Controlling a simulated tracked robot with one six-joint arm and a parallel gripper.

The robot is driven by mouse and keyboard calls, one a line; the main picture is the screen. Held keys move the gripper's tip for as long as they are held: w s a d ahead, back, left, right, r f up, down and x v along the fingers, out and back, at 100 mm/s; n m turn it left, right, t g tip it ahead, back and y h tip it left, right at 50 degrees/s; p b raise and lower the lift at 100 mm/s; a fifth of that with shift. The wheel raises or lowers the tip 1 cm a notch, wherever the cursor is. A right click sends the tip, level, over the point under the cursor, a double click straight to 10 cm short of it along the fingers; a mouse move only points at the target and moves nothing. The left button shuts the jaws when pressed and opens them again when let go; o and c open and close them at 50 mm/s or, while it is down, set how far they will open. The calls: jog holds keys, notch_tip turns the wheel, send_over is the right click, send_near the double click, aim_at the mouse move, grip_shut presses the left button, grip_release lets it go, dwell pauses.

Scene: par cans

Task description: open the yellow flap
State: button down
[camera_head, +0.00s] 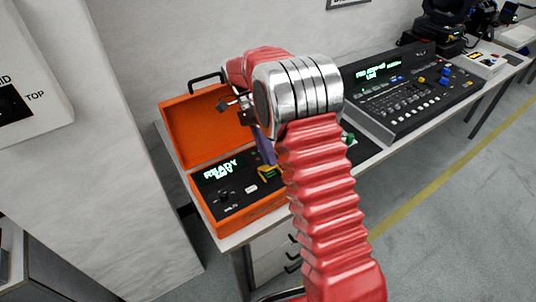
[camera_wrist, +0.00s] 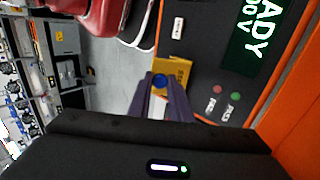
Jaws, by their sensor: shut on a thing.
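The yellow flap (camera_head: 269,173) is on the black panel of the open orange case (camera_head: 248,218), at the panel's right. In the wrist view the yellow flap (camera_wrist: 180,68) has faint dark lettering, and a round blue part (camera_wrist: 159,81) shows by it, between my fingertips. My gripper (camera_head: 268,160) reaches down to the flap from above. In the wrist view my gripper (camera_wrist: 163,84) has its two purple fingers shut on the flap, with a small gap between them. My fingers hide part of the flap, and its exact angle is hard to tell.
The case's orange lid (camera_head: 205,130) stands open behind the panel. The panel has a green READY display (camera_head: 220,167), a knob (camera_head: 224,195) and red and green buttons (camera_wrist: 220,89). A black console (camera_head: 405,95) stands to the right. A wall is close on the left.

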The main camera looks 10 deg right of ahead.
jog(key=shift+a, duration=0.1)
jog(key=c, duration=1.6)
grip_release()
jog(key=shift+w, duration=0.1)
jog(key=shift+v, duration=3.65)
jog(key=shift+c, duration=0.2)
